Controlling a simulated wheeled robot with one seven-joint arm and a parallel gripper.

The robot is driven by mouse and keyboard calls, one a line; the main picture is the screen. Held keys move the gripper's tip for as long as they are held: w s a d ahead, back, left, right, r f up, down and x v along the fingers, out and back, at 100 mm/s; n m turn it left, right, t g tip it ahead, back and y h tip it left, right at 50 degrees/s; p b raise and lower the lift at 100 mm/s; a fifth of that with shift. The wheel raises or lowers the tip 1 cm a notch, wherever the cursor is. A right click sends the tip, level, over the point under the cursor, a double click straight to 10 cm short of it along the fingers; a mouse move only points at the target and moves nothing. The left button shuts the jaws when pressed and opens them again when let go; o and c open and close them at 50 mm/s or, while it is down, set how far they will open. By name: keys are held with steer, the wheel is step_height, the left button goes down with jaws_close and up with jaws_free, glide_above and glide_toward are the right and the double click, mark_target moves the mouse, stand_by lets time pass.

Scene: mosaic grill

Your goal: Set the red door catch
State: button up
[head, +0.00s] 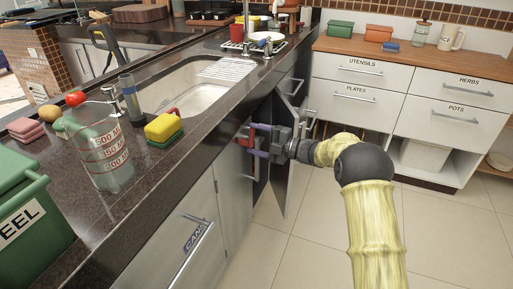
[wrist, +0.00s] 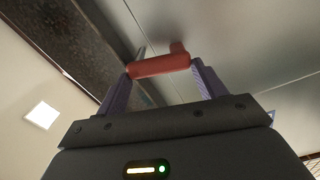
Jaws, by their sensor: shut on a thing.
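The red door catch (head: 245,137) is at the front of the cabinets under the sink counter, low beside the counter's edge. In the wrist view the catch (wrist: 160,65) is a red bar lying across between my two purple fingers. My gripper (head: 256,140) is shut on it, with a fingertip at each end of the bar. A grey cabinet door (head: 278,178) stands out from the cabinet front just below and behind my gripper. Part of the catch's mount is hidden by my gripper in the head view.
The dark counter (head: 225,120) overhangs close to my gripper. White drawers (head: 345,92) are at the back right. The tiled floor (head: 315,240) is clear.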

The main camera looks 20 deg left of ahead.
steer(key=shift+w+f+n+b, duration=0.2)
steer(key=shift+n+b, duration=0.5)
steer(key=shift+n, duration=0.1)
steer(key=shift+w+f+n+b, duration=0.15)
steer(key=shift+n+b, duration=0.5)
steer(key=shift+n, duration=0.15)
steer(key=o, duration=1)
steer(key=shift+r, duration=0.1)
steer(key=shift+d, duration=0.1)
steer(key=d+p, duration=0.1)
steer(key=d, duration=0.4)
steer(key=s+d+p, duration=0.1)
steer(key=d, duration=0.5)
steer(key=d+p, duration=0.1)
steer(key=d, duration=0.5)
steer(key=shift+s+d, duration=0.15)
